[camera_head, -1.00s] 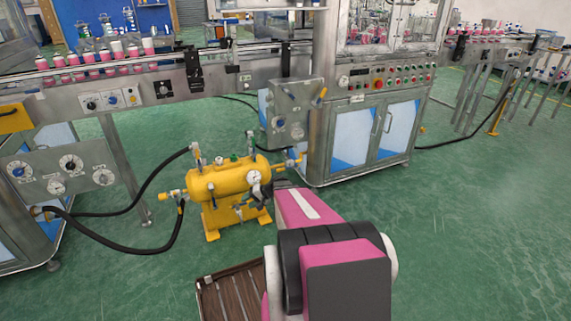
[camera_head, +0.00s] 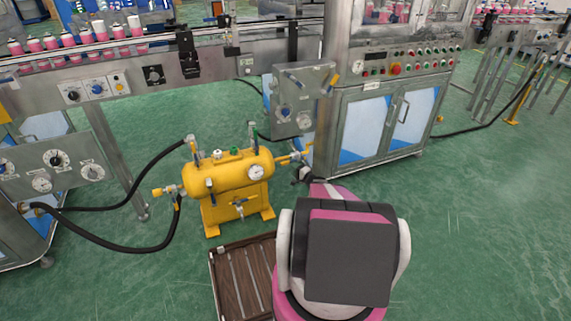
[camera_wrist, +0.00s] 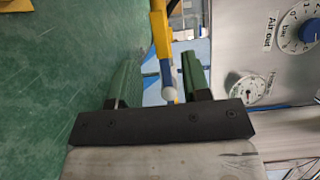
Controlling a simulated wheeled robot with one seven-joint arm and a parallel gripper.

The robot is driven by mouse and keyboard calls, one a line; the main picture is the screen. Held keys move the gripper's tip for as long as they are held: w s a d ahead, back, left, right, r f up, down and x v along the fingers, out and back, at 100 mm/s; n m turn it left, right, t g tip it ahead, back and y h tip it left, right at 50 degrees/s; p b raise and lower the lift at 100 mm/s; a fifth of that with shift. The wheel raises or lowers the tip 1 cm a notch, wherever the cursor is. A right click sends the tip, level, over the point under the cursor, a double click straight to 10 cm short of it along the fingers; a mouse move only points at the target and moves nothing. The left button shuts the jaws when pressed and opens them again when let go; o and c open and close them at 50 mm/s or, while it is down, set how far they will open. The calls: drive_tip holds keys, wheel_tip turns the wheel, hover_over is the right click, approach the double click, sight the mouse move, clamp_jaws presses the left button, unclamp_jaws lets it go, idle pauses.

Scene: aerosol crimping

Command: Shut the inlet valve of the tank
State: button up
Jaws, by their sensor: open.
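The yellow tank (camera_head: 228,180) stands on the floor on yellow feet. Several small valves and fittings sit on its top, front and ends. A fitting with a yellow end (camera_head: 165,190) is on its left side; a yellow pipe with a valve (camera_head: 296,156) leaves its right end. My gripper (camera_head: 304,174) is just below this right-hand pipe, partly hidden by my arm. In the wrist view, my gripper (camera_wrist: 163,84) is open.
A grey panel (camera_head: 302,100) with knobs and gauges hangs behind the tank; a panel with a blue knob (camera_wrist: 308,31) is close on the right in the wrist view. Black hoses (camera_head: 110,247) run left of the tank. A machine cabinet (camera_head: 385,125) stands behind.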

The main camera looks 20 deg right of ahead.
sight(286, 164)
drive_tip(key=x, duration=0.7)
drive_tip(key=shift+w+a, duration=0.1)
drive_tip(key=shift+w, duration=0.05)
clamp_jaws()
